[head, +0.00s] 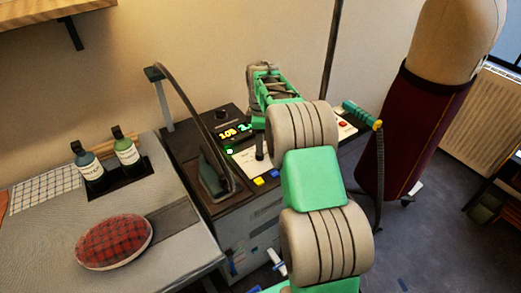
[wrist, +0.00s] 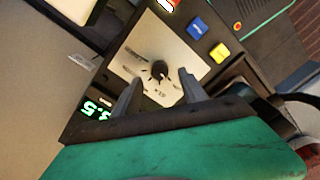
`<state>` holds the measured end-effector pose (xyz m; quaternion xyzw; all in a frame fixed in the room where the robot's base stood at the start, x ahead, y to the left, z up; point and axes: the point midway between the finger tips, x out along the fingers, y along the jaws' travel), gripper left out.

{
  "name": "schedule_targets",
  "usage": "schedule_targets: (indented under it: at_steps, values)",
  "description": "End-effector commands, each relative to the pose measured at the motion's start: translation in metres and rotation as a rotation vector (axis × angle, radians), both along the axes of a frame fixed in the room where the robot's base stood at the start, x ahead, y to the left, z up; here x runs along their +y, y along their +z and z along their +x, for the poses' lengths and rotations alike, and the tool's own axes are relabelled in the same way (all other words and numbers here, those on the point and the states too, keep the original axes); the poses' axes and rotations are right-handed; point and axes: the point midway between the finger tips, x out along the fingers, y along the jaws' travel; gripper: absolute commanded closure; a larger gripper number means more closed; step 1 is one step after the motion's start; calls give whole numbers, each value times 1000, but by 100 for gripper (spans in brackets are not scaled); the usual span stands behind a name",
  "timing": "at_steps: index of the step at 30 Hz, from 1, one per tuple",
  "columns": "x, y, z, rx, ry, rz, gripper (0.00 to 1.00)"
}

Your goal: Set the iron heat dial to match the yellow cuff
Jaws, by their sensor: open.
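The heat dial (wrist: 158,72) is a small black knob on a pale marked panel (wrist: 135,50) in the wrist view. My gripper (wrist: 158,94) is open, its two dark fingers apart on either side of the dial, which shows between and just beyond their tips. I cannot tell whether they touch it. In the head view my arm largely hides the dial. A green-handled tool (head: 358,113), seemingly the iron, has a yellow cuff (head: 378,124) at its right end and lies at the station's right side. The marks around the dial are too small to read.
The station has lit yellow (head: 227,134) and green (head: 245,127) readouts, a yellow button (wrist: 219,53) and a blue button (wrist: 197,24). A curved dark hose (head: 192,95) rises at its left. Two bottles and a plaid cushion (head: 115,241) are on the left table. A dress form (head: 390,130) stands right.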

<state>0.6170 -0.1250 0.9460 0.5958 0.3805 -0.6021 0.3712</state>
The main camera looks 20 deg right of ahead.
Motion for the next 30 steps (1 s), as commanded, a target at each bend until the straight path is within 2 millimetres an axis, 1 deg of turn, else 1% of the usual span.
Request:
schedule_targets:
  at_steps: [3, 7, 10, 17, 30]
  values:
    - [0, -23, -1, 3, -2, 0, 50]
    - [-1, -41, -1, 0, -3, 0, 50]
    - [0, -48, -1, -1, -3, 0, 50]
    - [0, -49, 0, -2, -3, -1, 50]
    - [0, -48, 0, -3, -3, 0, 86]
